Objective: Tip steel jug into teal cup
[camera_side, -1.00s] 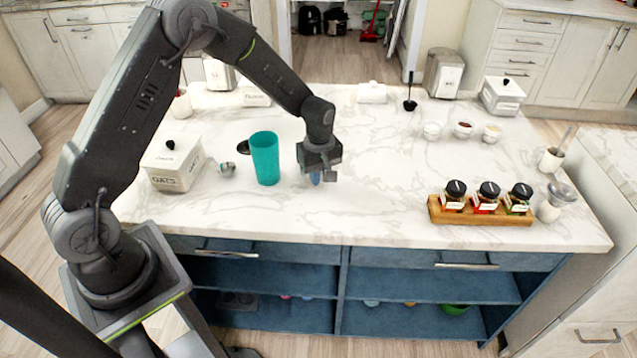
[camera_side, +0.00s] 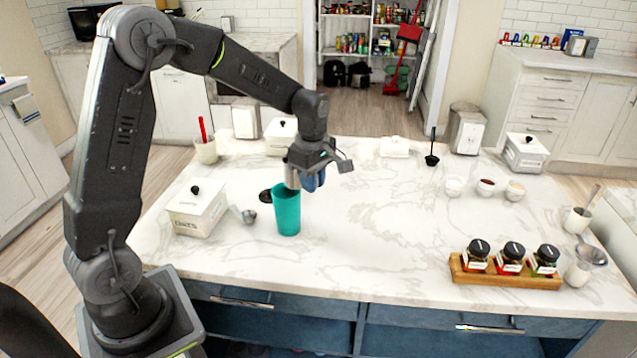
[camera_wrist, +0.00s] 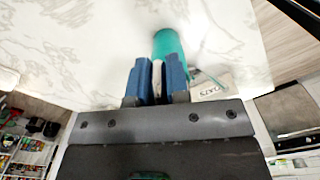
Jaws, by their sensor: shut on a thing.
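The teal cup (camera_side: 287,212) stands upright on the marble counter, and it also shows in the wrist view (camera_wrist: 168,44) just beyond the fingertips. My gripper (camera_side: 312,183) is above and slightly right of the cup's rim, its blue fingers angled. A grey metal piece at the fingers, the steel jug (camera_side: 292,176), sits above the cup's rim. In the wrist view a pale strip of the jug (camera_wrist: 158,78) shows between the two blue fingers, which are shut on it. Its mouth and contents are hidden, so I cannot tell whether anything pours.
A white oats box (camera_side: 197,213) and a small metal scoop (camera_side: 247,215) stand left of the cup. A wooden rack (camera_side: 510,280) with dark-lidded jars is at the front right. Small bowls (camera_side: 486,187) are farther back. The counter right of the cup is clear.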

